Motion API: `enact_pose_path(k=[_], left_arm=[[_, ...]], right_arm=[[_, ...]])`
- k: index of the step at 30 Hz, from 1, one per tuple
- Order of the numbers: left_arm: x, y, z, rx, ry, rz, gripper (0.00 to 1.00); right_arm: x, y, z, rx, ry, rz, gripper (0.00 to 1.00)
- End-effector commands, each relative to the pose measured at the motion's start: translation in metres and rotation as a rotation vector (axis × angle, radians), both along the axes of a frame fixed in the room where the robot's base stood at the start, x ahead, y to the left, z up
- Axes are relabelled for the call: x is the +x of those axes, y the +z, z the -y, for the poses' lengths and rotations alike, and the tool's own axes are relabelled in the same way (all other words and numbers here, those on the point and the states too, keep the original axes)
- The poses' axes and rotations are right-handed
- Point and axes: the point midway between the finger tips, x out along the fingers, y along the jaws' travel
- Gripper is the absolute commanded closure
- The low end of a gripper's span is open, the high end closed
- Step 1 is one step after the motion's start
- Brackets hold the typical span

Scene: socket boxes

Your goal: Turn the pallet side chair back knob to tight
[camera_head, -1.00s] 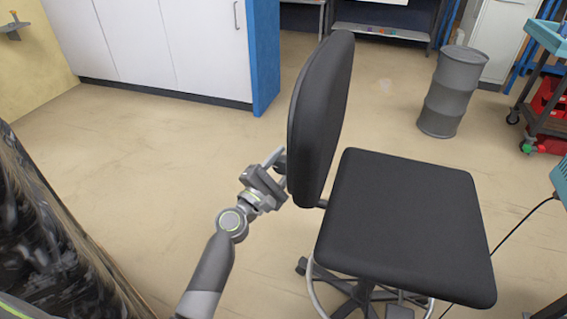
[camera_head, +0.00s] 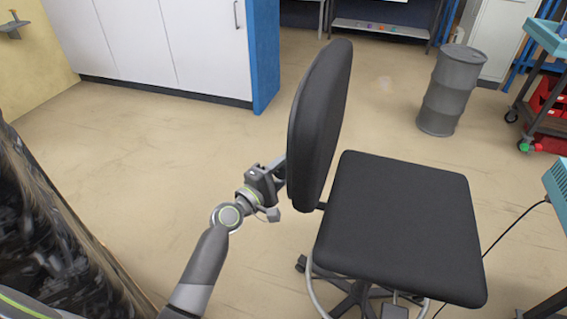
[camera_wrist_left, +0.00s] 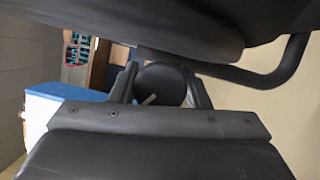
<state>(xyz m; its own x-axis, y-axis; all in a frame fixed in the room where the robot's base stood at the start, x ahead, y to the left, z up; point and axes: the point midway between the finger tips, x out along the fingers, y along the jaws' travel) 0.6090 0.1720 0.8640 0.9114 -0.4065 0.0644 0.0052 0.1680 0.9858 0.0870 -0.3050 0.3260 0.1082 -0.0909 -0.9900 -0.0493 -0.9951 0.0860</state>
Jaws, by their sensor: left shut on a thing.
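The black office chair shows in the head view, with its upright backrest (camera_head: 322,120) on the left and its flat seat (camera_head: 402,225) to the right. My left gripper (camera_head: 277,174) is at the rear of the backrest, low on its left side. In the left wrist view the round black knob (camera_wrist_left: 160,84) sits between the two fingers of my left gripper (camera_wrist_left: 160,92), which is shut on it. A small light mark shows at the knob's lower edge. In the head view the knob is hidden by the gripper and backrest. My right gripper is not in view.
A curved black bar (camera_wrist_left: 270,75) runs close beside the knob in the left wrist view. A grey drum (camera_head: 450,90) stands at the back right, near a tool cart (camera_head: 545,115). White cabinets (camera_head: 170,45) line the back left.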

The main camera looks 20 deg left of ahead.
Motion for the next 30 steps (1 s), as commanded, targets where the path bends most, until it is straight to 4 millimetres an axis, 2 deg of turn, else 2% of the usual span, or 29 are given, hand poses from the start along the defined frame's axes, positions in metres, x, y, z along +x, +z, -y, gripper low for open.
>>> enact_pose_path(k=[1,18,30], left_arm=[[0.000,0.003,0.000,0.045,-0.001,-0.002,0.81],[0.000,0.002,0.000,0.582,-0.001,0.015,0.81],[0.000,-0.001,0.000,0.865,-0.001,0.025,0.81]], right_arm=[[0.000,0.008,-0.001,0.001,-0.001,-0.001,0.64],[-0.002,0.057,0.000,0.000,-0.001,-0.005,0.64],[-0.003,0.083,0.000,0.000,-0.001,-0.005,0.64]])
